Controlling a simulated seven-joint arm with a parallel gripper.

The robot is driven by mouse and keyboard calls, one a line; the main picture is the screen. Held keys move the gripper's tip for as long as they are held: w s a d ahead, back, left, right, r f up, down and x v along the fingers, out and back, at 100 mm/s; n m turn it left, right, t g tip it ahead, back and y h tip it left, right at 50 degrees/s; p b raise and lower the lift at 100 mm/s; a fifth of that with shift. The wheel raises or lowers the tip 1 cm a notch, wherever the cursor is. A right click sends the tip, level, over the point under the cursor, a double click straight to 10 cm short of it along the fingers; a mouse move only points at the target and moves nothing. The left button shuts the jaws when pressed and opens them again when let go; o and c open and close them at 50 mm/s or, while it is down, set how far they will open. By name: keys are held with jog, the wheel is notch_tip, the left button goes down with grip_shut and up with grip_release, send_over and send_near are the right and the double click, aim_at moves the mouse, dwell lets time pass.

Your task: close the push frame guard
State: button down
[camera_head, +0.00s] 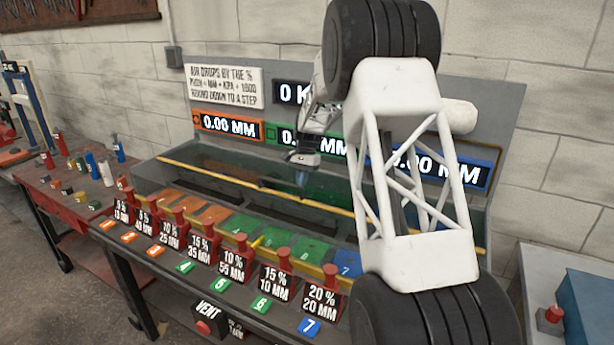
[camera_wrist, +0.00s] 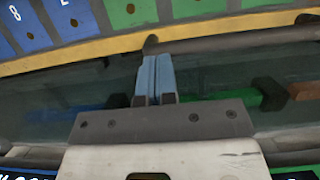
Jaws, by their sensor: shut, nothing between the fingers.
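The frame guard shows in the head view as a clear greenish panel (camera_head: 215,170) with a yellow rail (camera_head: 235,179), over the long bench frame. Its exact position is hard to tell. My gripper (camera_head: 301,180) is over the frame, pointing down, behind my white arm link. In the wrist view my gripper (camera_wrist: 156,60) has its two blue fingers together and empty. Their tips are close to a dark bar (camera_wrist: 225,42) beside a yellow strip (camera_wrist: 110,46). I cannot tell whether they touch it. My arm hides the frame's right part in the head view.
Red-topped plungers with percent and MM labels (camera_head: 200,246) line the front edge. A red VENT button (camera_head: 204,326) is below them. Displays reading 0.00 MM (camera_head: 229,126) stand behind. A red side table (camera_head: 70,205) with small parts is at left.

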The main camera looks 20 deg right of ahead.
jog(key=s+a, duration=1)
jog(key=shift+s+a+f, duration=0.15)
jog(key=shift+s+a, duration=0.15)
jog(key=shift+s, duration=0.05)
jog(key=v, duration=1)
dwell(0.3)
